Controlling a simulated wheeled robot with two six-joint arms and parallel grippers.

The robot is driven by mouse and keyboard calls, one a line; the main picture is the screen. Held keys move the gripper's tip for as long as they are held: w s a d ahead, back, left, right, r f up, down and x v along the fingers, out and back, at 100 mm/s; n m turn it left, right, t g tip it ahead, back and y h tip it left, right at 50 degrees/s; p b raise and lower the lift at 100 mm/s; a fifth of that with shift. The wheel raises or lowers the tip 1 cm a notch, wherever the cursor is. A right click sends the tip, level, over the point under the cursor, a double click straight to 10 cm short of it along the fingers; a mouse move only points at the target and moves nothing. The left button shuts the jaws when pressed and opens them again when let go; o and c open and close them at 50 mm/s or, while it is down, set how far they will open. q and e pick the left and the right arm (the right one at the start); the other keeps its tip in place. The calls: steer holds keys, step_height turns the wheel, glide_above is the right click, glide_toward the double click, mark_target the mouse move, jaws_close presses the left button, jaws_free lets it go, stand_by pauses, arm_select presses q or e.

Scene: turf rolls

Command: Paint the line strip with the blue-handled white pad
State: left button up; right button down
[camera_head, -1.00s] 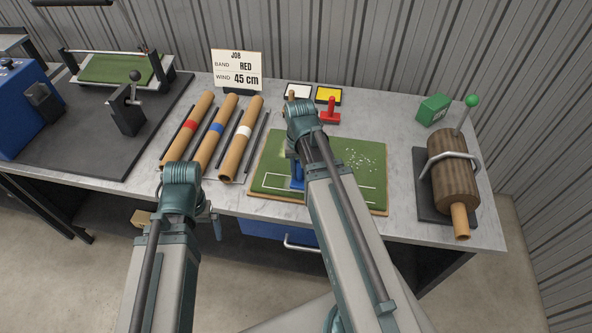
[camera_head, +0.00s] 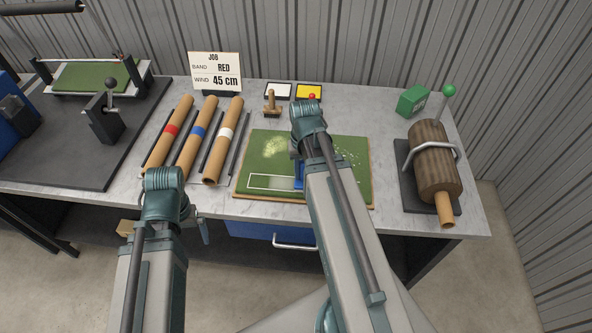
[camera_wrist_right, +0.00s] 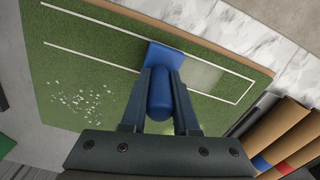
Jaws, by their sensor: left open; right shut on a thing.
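The blue-handled pad (camera_wrist_right: 164,57) is on the green turf board (camera_head: 243,193), over the white-outlined line strip (camera_head: 268,183). My right gripper (camera_wrist_right: 161,74) is shut on its upright blue handle (camera_wrist_right: 160,98). In the head view the handle shows as blue beside my right arm. The pad's underside is hidden. In the right wrist view, a pale whitish patch (camera_wrist_right: 204,74) lies inside the strip, between the pad and the strip's closed end. The strip on the other side of the pad looks green. My left gripper (camera_head: 203,231) is open and empty by the table's front edge.
A white tray (camera_head: 278,90), a yellow tray (camera_head: 309,91), a wooden stamp (camera_head: 272,104) and a red-handled tool (camera_head: 312,97) stand behind the board. Tan tubes (camera_head: 194,142) lie left of it. A brown roller (camera_head: 434,165) and a green box (camera_head: 412,101) stand right.

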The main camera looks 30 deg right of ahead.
steer(key=shift+s+d+f, duration=0.1)
steer(key=shift+s+d, duration=0.45)
steer(key=shift+d, duration=0.25)
steer(key=shift+s+d, duration=0.55)
steer(key=shift+d, duration=0.25)
steer(key=shift+s+d, duration=0.5)
steer(key=shift+d, duration=0.25)
steer(key=shift+s+d, duration=0.45)
steer(key=shift+d, duration=0.25)
steer(key=shift+s+d, duration=0.5)
steer(key=shift+d, duration=0.2)
steer(key=shift+s+d, duration=0.45)
steer(key=shift+d, duration=0.25)
steer(key=shift+d, duration=0.1)
steer(key=shift+s+d, duration=0.45)
steer(key=shift+d, duration=0.2)
steer(key=shift+s+d, duration=0.45)
steer(key=shift+d, duration=0.2)
